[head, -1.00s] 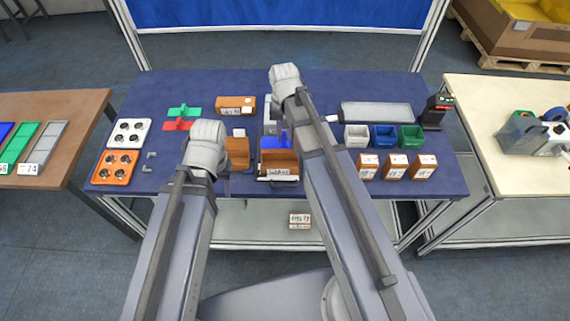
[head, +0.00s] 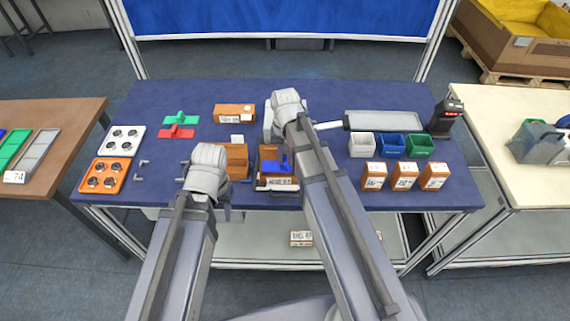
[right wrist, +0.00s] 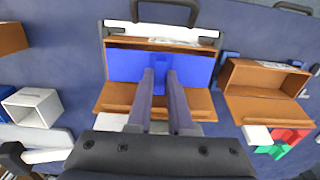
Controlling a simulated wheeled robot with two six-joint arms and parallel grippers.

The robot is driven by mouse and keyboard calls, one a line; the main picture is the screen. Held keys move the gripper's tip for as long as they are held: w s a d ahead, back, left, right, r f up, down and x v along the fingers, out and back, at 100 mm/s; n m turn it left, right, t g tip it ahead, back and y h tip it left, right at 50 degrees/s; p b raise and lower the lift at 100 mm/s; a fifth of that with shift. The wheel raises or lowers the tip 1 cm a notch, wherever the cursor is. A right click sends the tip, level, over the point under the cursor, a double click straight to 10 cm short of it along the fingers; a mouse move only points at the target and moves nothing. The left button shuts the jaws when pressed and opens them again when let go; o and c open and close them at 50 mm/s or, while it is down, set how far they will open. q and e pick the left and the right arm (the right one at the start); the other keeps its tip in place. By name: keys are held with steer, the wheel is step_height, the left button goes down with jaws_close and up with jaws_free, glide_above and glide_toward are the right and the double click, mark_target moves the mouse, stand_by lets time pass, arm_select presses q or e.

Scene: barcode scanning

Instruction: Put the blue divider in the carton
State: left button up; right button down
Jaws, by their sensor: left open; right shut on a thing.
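The blue divider (head: 279,166) is in my right gripper (right wrist: 160,72), shut on its upright tab. In the right wrist view the divider's wide panel (right wrist: 124,66) spans the opening of an open brown carton (right wrist: 112,98). The panel shows between the carton's walls; I cannot tell whether it touches the bottom. In the head view this carton (head: 282,182) is at the table's front middle, in a dark holder with a handle (right wrist: 165,5). My left gripper (head: 222,205) is open and empty near the front edge, left of the carton; its fingers are mostly hidden.
A second open carton (head: 238,160) stands just left of the first. Red (head: 178,132) and green (head: 180,118) dividers lie farther left. White (head: 361,145), blue (head: 391,145) and green (head: 419,146) bins and several closed boxes (head: 404,176) stand right of my right arm.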

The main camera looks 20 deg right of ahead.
mark_target(285, 160)
arm_select(q)
steer(key=shift+f, duration=0.55)
arm_select(e)
steer(key=shift+f, duration=0.5)
arm_select(q)
steer(key=shift+f, duration=0.1)
arm_select(e)
steer(key=shift+f, duration=0.1)
steer(key=shift+f+b, duration=0.55)
steer(key=shift+b, duration=0.15)
arm_select(q)
steer(key=shift+f, duration=0.5)
arm_select(e)
steer(key=c, duration=0.8)
jaws_free()
steer(key=shift+c, duration=0.2)
arm_select(q)
steer(key=shift+r, duration=0.1)
arm_select(e)
steer(key=shift+r, duration=0.15)
